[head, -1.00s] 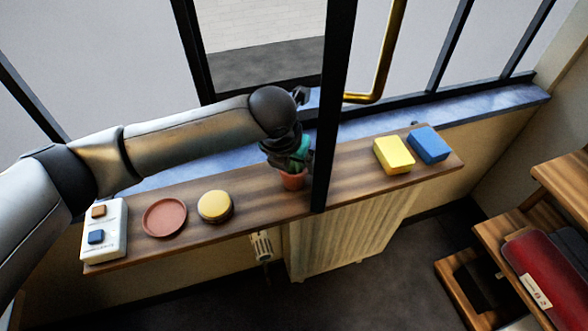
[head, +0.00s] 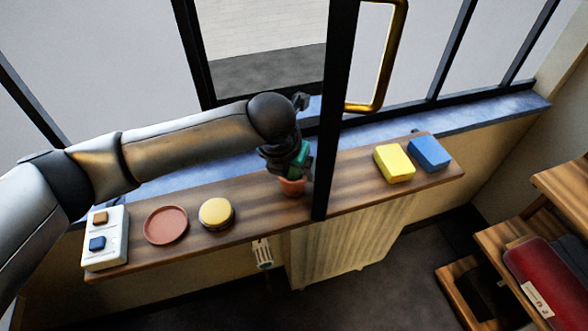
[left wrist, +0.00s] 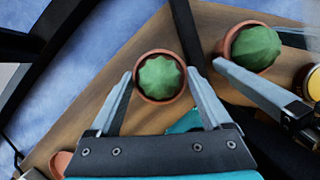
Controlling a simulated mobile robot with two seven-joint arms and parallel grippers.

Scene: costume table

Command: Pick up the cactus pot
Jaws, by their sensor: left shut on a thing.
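The cactus pot is a small terracotta pot (head: 291,187) on the wooden shelf, just left of the dark vertical window post in the head view. In the left wrist view, its round rim and ribbed green cactus (left wrist: 160,77) show between the fingers. My left gripper (head: 289,174) is over the pot from above. Its two fingers (left wrist: 160,80) touch opposite sides of the pot, and it is shut on it. The gripper hides most of the cactus in the head view. The pot's base is close to the shelf; I cannot tell if it touches. My right gripper is out of view.
The wooden shelf (head: 262,198) holds a yellow-topped round tin (head: 216,213), a terracotta saucer (head: 166,224) and a white switch box (head: 105,240) to the left. Yellow (head: 395,163) and blue (head: 429,153) blocks lie right of the window post (head: 334,110). A second cactus pot and finger in the wrist view look like a reflection.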

